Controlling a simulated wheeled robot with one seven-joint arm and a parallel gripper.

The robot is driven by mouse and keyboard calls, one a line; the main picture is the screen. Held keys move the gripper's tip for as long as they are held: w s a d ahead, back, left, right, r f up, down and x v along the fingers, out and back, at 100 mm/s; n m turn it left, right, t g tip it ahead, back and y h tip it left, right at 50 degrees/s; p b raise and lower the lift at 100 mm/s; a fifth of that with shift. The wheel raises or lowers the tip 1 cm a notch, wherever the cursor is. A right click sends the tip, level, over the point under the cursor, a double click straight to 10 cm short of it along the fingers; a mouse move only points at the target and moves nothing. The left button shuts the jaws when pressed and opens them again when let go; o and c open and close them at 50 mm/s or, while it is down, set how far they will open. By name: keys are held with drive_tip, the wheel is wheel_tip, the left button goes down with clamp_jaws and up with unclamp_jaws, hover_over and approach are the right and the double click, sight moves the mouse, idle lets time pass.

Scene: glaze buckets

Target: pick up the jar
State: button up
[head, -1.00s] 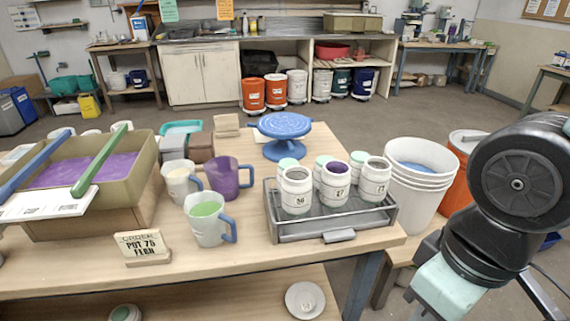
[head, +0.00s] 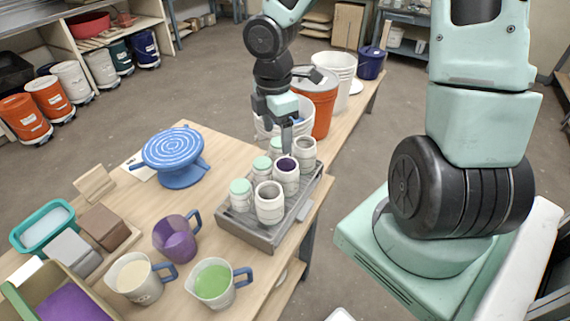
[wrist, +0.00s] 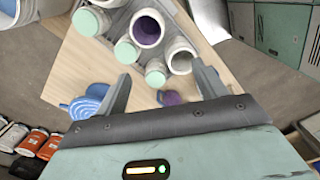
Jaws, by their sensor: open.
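Several white labelled jars stand in a grey tray (head: 248,229) on the wooden table in the head view. One open jar holds purple glaze (head: 286,174); it also shows in the wrist view (wrist: 147,30). Two other open jars are grey inside, one at the front (head: 269,203) and one at the back right (head: 305,153). The rest have pale green lids, such as the front-left jar (head: 240,195). My gripper (head: 287,140) is above the back of the tray, pointing down, open. In the wrist view its fingers (wrist: 165,77) are apart with nothing visibly gripped; finger-to-jar contact is unclear.
A blue banding wheel (head: 178,156) stands left of the tray. A purple mug (head: 177,240), a cream jug (head: 138,281) and a green jug (head: 214,284) are at the front left. White and orange buckets (head: 318,100) stand behind the tray.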

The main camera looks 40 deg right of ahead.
sight(286, 170)
drive_tip(key=shift+n, duration=0.5)
drive_tip(key=d+f+b, duration=0.1)
drive_tip(key=f, duration=0.4)
drive_tip(key=d+f+b, duration=0.1)
drive_tip(key=f, duration=0.4)
drive_tip(key=w+d+f+b, duration=0.1)
drive_tip(key=f, duration=0.5)
drive_tip(key=shift+d+f+b, duration=0.1)
drive_tip(key=shift+d+b, duration=0.15)
drive_tip(key=shift+b, duration=0.05)
drive_tip(key=c, duration=0.9)
